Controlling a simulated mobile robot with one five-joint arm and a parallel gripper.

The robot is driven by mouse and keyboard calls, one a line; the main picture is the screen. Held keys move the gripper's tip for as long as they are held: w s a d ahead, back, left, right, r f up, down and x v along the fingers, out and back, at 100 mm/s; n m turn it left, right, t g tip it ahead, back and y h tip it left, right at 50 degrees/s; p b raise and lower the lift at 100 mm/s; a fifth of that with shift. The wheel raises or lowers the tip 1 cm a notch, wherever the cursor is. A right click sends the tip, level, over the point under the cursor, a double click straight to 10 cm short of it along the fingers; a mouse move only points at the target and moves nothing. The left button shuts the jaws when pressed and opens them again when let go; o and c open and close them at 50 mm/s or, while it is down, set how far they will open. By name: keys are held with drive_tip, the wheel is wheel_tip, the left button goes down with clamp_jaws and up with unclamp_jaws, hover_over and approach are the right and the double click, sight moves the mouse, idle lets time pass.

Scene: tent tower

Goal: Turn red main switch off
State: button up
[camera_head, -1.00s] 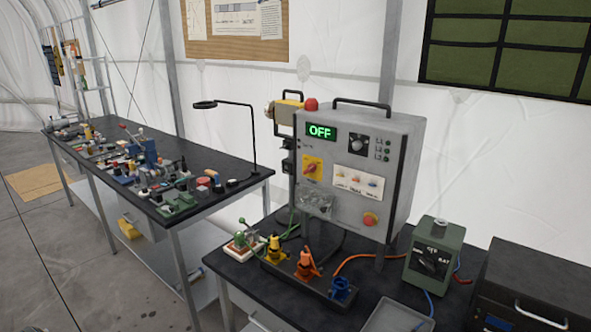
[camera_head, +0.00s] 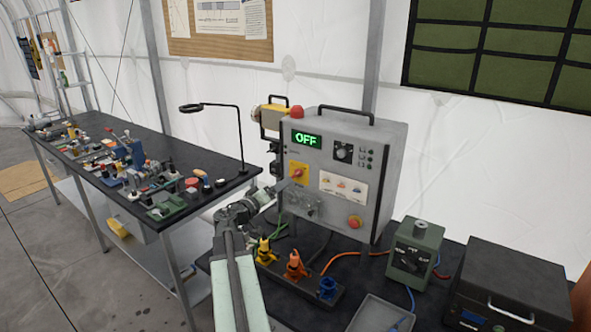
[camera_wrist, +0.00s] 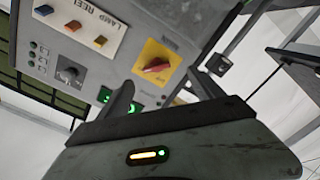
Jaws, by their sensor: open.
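The red main switch (camera_head: 298,173) is a rotary knob on a yellow plate on the front of the grey control box (camera_head: 384,150). The green display (camera_head: 307,138) above it reads OFF. In the wrist view the red knob (camera_wrist: 156,66) sits on its yellow plate (camera_wrist: 148,50), beyond the space between my fingers. My gripper (camera_head: 284,189) is just left of and below the switch in the head view.
Yellow (camera_head: 264,252), orange (camera_head: 295,266) and blue (camera_head: 327,288) plugs stand below. A green box (camera_head: 424,245) stands right. A cluttered bench (camera_head: 215,160) is left.

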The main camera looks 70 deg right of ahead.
sight(294, 177)
drive_tip(key=shift+s+r+x, duration=0.1)
drive_tip(key=shift+r+x, duration=0.05)
drive_tip(key=shift+x, duration=1.3)
drive_tip(key=shift+s+r+x, duration=0.1)
drive_tip(key=shift+r+x, duration=0.1)
drive_tip(key=shift+x, duration=1.25)
drive_tip(key=shift+s+r+x, duration=0.1)
drive_tip(key=shift+r+x, duration=0.05)
drive_tip(key=shift+x, duration=1.3)
